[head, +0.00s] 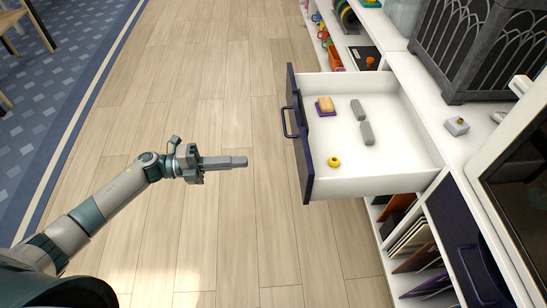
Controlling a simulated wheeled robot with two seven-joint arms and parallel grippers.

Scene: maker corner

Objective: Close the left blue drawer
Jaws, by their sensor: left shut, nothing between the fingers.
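The left blue drawer (299,135) is pulled far out of the white cabinet. Its dark blue front with a bar handle (288,122) faces left, towards my arm. My left gripper (244,161) is shut and empty. It is left of the drawer front, apart from it, with its fingers pointing right at the front below the handle. My right gripper is not in view.
Another dark blue drawer (467,245) is closed at the lower right. Open shelves with folders (408,240) are beneath the open drawer. A dark ornate box (470,50) and a small grey item (456,126) stand on the white top. The wooden floor (230,80) left of the drawer is clear.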

